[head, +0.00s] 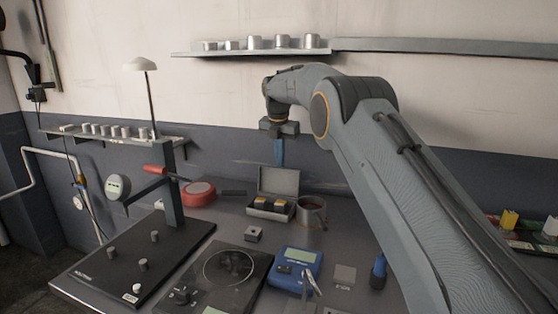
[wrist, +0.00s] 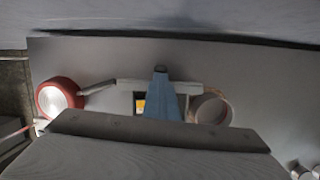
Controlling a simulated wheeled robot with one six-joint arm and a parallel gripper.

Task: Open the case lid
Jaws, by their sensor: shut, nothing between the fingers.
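The grey case (head: 269,214) stands on the bench near the wall, with brass-coloured blocks (head: 262,203) in it. Its lid (head: 279,180) stands up at the back, so the case is open. My gripper (head: 279,162) is shut and empty, pointing down just behind or above the lid's top edge; I cannot tell whether it touches. In the wrist view my blue fingers (wrist: 161,90) are together and hide part of the case. A bit of yellow (wrist: 140,105) shows beside them, and a pale edge of the lid (wrist: 186,87) runs behind them.
A metal cup (head: 311,212) stands close to the right of the case. A red round object (head: 198,193) with a dark handle lies to the left. A wall shelf (head: 250,51) is above.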

